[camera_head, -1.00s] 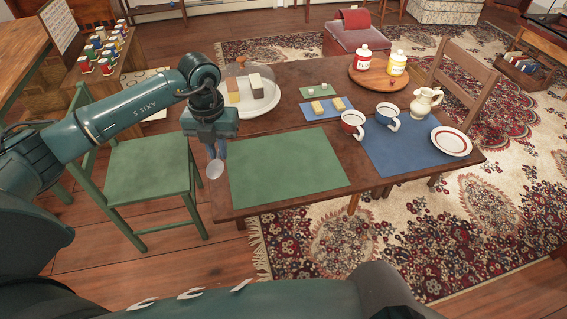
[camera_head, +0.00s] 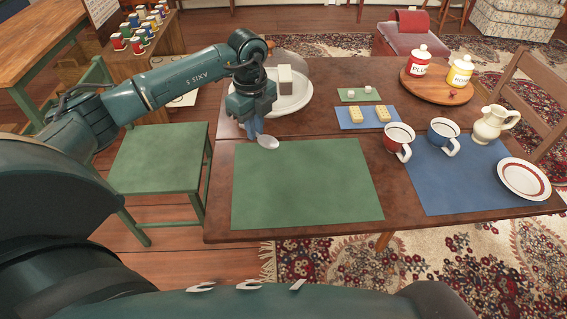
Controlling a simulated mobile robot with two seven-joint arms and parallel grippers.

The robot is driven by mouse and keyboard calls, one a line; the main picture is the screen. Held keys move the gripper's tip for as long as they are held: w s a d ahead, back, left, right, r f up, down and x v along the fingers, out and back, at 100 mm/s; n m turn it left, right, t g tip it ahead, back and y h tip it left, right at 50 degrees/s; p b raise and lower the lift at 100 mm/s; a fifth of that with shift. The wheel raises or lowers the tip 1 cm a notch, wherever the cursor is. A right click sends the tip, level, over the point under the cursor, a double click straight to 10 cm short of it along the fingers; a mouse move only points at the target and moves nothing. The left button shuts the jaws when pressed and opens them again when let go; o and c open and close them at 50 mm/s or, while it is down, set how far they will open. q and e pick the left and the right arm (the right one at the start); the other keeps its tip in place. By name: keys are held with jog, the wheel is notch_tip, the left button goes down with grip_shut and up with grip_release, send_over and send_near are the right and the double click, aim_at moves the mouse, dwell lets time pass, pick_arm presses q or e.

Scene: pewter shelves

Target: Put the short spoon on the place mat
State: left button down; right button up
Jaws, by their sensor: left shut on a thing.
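My left gripper (camera_head: 253,128) is shut on the short spoon (camera_head: 268,142). The spoon's pale bowl shows below the fingers; its handle is hidden in the gripper. The gripper is over the table by the far left corner of the green place mat (camera_head: 305,190). The spoon's bowl shows at the mat's far edge; I cannot tell whether it touches. The green mat is bare. A blue mat (camera_head: 440,188) lies to its right. My right gripper is not in view.
A red-trimmed cup (camera_head: 397,142) and a blue cup (camera_head: 443,137) stand by the blue mat. A plate (camera_head: 524,179) and a cream pitcher (camera_head: 492,125) are at the right. A cheese dish (camera_head: 285,100) stands behind my gripper. A green chair (camera_head: 160,160) is at the left.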

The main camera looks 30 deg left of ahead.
aim_at(257, 159)
pick_arm(q)
notch_tip(257, 159, down, 2)
jog(key=shift+s+f, duration=0.15)
jog(key=shift+f, duration=0.05)
notch_tip(257, 159, down, 5)
jog(key=shift+f, duration=0.1)
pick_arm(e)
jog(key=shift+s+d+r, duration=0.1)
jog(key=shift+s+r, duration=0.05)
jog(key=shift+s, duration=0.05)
pick_arm(q)
jog(key=shift+f, duration=0.15)
jog(key=c, duration=1.4)
grip_release()
jog(key=shift+c, duration=0.2)
notch_tip(257, 159, up, 11)
jog(key=shift+r, duration=0.7)
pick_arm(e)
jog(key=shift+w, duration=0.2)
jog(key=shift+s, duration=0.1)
